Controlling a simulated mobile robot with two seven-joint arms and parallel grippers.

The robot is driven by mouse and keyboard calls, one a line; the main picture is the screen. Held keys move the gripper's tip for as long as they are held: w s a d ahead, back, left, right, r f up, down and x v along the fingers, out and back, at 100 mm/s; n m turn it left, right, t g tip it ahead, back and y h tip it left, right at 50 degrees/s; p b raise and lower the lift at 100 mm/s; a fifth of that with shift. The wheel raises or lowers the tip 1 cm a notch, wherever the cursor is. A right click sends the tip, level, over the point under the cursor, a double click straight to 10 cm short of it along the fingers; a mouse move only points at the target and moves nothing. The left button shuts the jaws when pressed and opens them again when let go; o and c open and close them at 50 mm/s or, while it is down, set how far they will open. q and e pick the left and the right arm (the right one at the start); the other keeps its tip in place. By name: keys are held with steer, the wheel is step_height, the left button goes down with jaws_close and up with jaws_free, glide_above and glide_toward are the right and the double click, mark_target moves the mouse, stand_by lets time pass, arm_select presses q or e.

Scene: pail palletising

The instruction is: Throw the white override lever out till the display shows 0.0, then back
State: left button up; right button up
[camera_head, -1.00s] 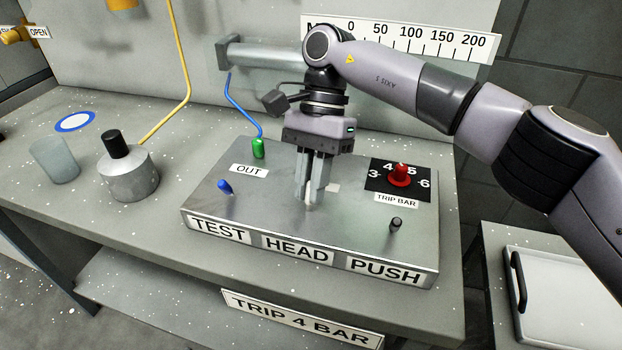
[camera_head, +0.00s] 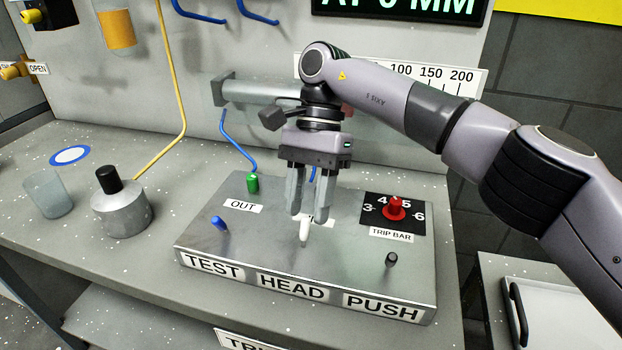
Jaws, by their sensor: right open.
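The white override lever (camera_head: 304,231) stands on top of the grey test head box (camera_head: 240,271), near its middle, leaning toward the front. My right gripper (camera_head: 309,217) is open just above and behind the lever, fingers pointing down and apart; I cannot tell whether a finger touches it. The display (camera_head: 400,8) is cut by the top edge; its visible green text reads like "AT 0 MM". My left gripper is not in view.
On the box are a blue lever (camera_head: 219,223), a green fitting (camera_head: 252,183), a red trip bar knob (camera_head: 396,208) and a black pin (camera_head: 391,259). A metal flask (camera_head: 122,213) and a clear cup (camera_head: 48,193) stand left. A grey cylinder (camera_head: 262,91) is behind.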

steer(key=shift+p+v, duration=0.3)
steer(key=shift+v, duration=1.9)
